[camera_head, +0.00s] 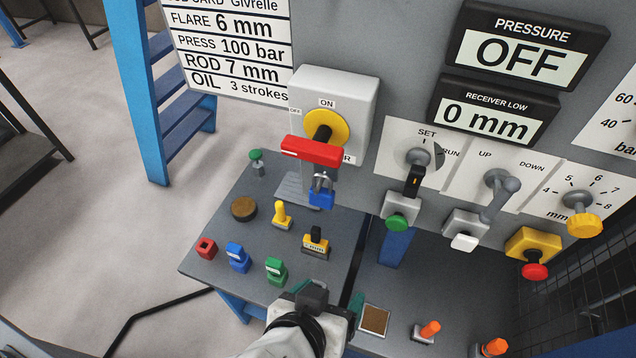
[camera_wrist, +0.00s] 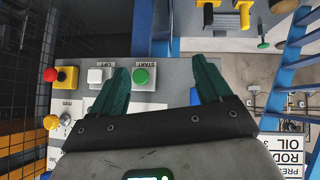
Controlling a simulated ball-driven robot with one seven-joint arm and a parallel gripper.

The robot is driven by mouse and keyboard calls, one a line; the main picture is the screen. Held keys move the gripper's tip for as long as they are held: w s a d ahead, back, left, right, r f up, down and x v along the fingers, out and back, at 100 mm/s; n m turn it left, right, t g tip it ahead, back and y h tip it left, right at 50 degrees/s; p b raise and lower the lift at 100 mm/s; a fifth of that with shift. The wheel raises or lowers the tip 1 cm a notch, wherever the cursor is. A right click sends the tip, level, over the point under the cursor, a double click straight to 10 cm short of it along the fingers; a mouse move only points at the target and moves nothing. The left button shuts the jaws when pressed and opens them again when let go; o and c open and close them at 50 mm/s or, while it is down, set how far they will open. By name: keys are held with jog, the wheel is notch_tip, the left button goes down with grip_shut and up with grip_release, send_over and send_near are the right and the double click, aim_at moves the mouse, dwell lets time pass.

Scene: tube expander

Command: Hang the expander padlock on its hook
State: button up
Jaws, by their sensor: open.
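A blue padlock (camera_head: 321,198) hangs by its metal shackle below the red handle (camera_head: 311,151) of the yellow rotary switch (camera_head: 326,128). A separate small blue item (camera_head: 237,257) stands on the grey table; I cannot tell which of these is the expander padlock. No hook can be made out clearly. My gripper (camera_head: 328,292) is at the front edge of the table in the head view, below and apart from the hanging padlock. In the wrist view, its teal fingers (camera_wrist: 160,78) are spread, with nothing held between them.
The grey table (camera_head: 207,271) also holds a red piece (camera_head: 206,248), a green one (camera_head: 276,271), a yellow one (camera_head: 281,215), a black-and-yellow one (camera_head: 316,243) and a brown disc (camera_head: 243,209). The control panel has a green button (camera_head: 397,222) and levers. A blue ladder (camera_head: 140,90) stands left.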

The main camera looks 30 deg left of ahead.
jog(key=w+d+f, duration=0.6)
jog(key=d, duration=0.2)
jog(key=w+d+f+m, duration=0.1)
jog(key=w+d+f, duration=0.5)
jog(key=d, duration=0.3)
jog(key=shift+d, duration=0.2)
jog(key=s+d+p, duration=0.1)
jog(key=s+d, duration=0.1)
jog(key=s, duration=0.6)
jog(key=shift+s+p, duration=0.3)
dwell(0.4)
dwell(0.4)
